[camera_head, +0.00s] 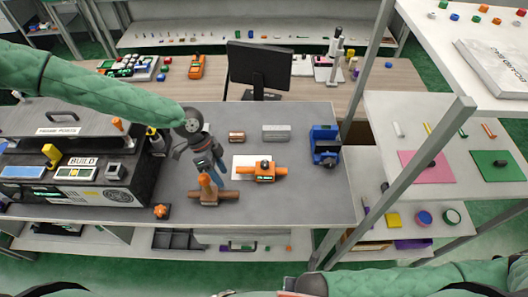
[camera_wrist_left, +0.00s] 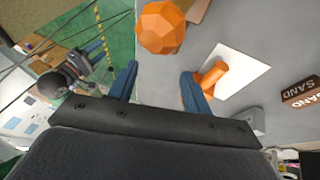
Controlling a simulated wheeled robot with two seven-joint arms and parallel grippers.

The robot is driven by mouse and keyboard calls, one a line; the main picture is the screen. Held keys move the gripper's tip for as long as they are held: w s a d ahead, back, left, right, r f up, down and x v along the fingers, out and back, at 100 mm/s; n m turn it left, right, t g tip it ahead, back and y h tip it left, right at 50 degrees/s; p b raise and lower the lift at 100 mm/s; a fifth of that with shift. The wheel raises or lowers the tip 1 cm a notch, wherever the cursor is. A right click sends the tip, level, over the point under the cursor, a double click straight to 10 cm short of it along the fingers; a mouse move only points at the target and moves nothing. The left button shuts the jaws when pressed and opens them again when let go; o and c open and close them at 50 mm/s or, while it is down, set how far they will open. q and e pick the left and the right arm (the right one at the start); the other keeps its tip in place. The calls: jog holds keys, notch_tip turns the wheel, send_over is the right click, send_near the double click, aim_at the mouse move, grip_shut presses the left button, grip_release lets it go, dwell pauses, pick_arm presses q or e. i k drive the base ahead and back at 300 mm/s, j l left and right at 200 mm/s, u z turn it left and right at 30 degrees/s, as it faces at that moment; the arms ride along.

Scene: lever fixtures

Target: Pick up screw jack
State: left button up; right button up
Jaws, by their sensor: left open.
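Nothing is labelled as the screw jack. A brown fixture with an upright orange post (camera_head: 207,192) stands on the grey bench, near its front. A second orange fixture (camera_head: 265,173) with a dark knob lies on a white sheet to its right. My left gripper (camera_head: 210,166) is open just above and behind the upright post, pointing down. In the left wrist view its blue fingers (camera_wrist_left: 161,88) are apart with nothing between them. A faceted orange knob (camera_wrist_left: 162,27) lies beyond the fingertips there, and an orange bar (camera_wrist_left: 212,72) lies over the white sheet beside the right finger.
A blue device (camera_head: 325,145) stands at the bench's right. A copper block (camera_head: 236,136) and a grey block (camera_head: 276,132) lie at the back. A small orange knob piece (camera_head: 161,211) and a dark "BUILD" machine (camera_head: 95,180) are left. A metal post (camera_head: 400,180) rises at right.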

aim_at(261, 175)
jog(key=k, duration=1.1)
